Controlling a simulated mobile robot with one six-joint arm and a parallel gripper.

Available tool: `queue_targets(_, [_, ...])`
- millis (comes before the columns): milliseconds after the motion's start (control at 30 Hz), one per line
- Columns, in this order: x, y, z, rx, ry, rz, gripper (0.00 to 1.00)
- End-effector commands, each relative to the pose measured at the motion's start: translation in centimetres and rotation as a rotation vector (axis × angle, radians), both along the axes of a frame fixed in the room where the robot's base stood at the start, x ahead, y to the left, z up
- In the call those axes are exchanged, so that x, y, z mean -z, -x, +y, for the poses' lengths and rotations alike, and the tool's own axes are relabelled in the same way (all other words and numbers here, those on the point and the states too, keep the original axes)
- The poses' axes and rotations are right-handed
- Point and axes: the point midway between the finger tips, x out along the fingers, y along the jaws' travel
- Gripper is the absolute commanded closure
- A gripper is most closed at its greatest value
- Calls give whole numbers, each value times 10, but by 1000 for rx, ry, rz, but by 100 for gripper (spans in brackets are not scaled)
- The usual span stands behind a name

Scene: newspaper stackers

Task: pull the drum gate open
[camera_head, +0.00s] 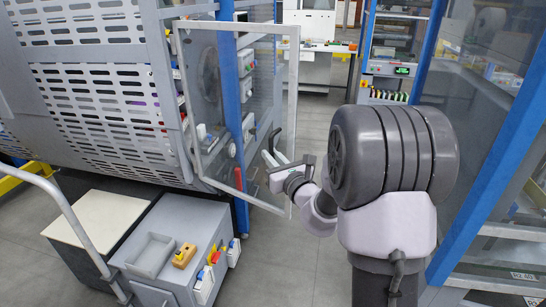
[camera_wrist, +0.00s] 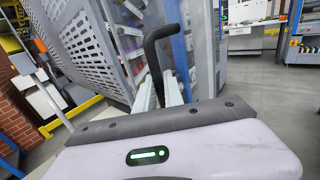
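The drum gate (camera_head: 295,100) is a clear panel in a thin light-grey frame, standing at the right end of the perforated drum guard. It seems to stand out at an angle from the machine, into the aisle. Its black bent handle (camera_head: 272,139) is near the gate's right edge and rises large in the wrist view (camera_wrist: 155,52). My gripper (camera_head: 275,158) is at the handle's lower part. In the wrist view its two pale fingers (camera_wrist: 159,94) lie close on both sides of the handle and appear shut on it. The exact contact is hidden behind the gripper body.
A grey cabinet (camera_head: 168,255) with a tray and a yellow-brown block stands at lower left, beside a metal rail (camera_head: 75,215). A blue post (camera_head: 231,100) stands behind the gate. Blue-framed glazing (camera_head: 500,150) is on the right. Grey floor (camera_head: 300,265) between is clear.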

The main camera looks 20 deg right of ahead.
Motion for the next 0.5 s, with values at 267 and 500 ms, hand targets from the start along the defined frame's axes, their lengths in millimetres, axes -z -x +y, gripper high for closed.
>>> queue_targets(267, [-2,-1,1,-2,1,-4,66])
queue_targets(500, [-1,4,0,-1,1,-1,66])
